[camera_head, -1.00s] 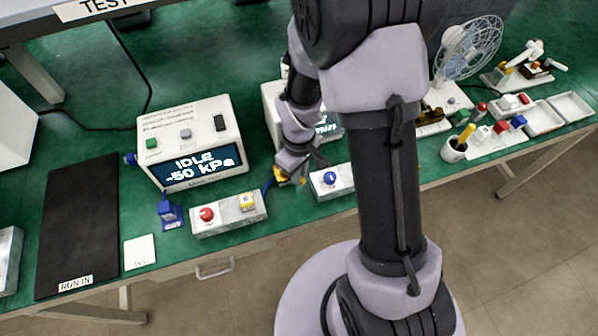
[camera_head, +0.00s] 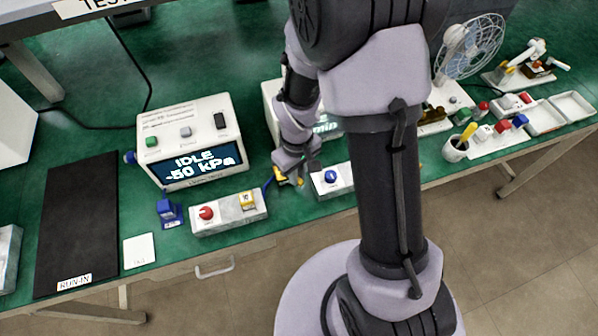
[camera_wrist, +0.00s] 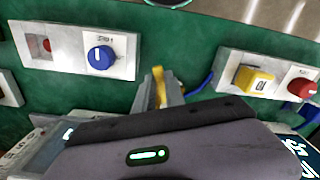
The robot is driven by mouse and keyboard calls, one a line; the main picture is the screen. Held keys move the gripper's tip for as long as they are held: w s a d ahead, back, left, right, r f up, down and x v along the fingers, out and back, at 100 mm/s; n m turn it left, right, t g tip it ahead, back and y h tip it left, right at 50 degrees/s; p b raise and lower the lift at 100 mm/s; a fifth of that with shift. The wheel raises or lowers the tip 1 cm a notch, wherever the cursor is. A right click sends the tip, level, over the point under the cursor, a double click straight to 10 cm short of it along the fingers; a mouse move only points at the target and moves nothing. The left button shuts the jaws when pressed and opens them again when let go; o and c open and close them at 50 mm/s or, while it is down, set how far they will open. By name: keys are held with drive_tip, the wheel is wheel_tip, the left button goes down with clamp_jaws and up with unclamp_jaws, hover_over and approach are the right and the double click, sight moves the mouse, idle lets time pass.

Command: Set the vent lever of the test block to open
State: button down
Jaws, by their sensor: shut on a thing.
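The test block (camera_head: 226,215) is a pale block near the table's front edge, with a red knob (camera_head: 206,213) and a yellow part marked 10 (camera_head: 247,200). It also shows in the wrist view (camera_wrist: 228,68). The thin blue vent lever (camera_head: 267,184) sticks out at its right end; in the wrist view the lever (camera_wrist: 205,84) runs from the block towards my fingers. My gripper (camera_head: 284,178), with yellow fingertips, is low beside that end, shut on the lever's outer part. In the wrist view the fingers (camera_wrist: 165,90) hide the lever's tip.
A pale block with a blue knob (camera_head: 331,177) stands close to the right of my gripper. Behind the test block is a box with a display reading IDLE -50 kPa (camera_head: 201,165). A small blue part (camera_head: 169,210) stands to the left.

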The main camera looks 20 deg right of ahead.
drive_tip(key=m, duration=0.1)
drive_tip(key=a+m+b, duration=0.1)
drive_tip(key=m, duration=0.1)
drive_tip(key=a+m, duration=0.1)
drive_tip(key=m, duration=0.1)
drive_tip(key=shift+s+a+f+b, duration=0.15)
drive_tip(key=shift+a+b, duration=0.1)
drive_tip(key=shift+b, duration=0.15)
drive_tip(key=shift+w+a+m+b, duration=0.15)
drive_tip(key=shift+a+m+b, duration=0.35)
drive_tip(key=shift+m, duration=0.8)
drive_tip(key=shift+w+a+m+b, duration=0.2)
drive_tip(key=shift+a+m, duration=0.35)
drive_tip(key=shift+m, duration=0.75)
drive_tip(key=c, duration=1.4)
unclamp_jaws()
wheel_tip(320, 180, up, 18)
drive_tip(key=p, duration=0.7)
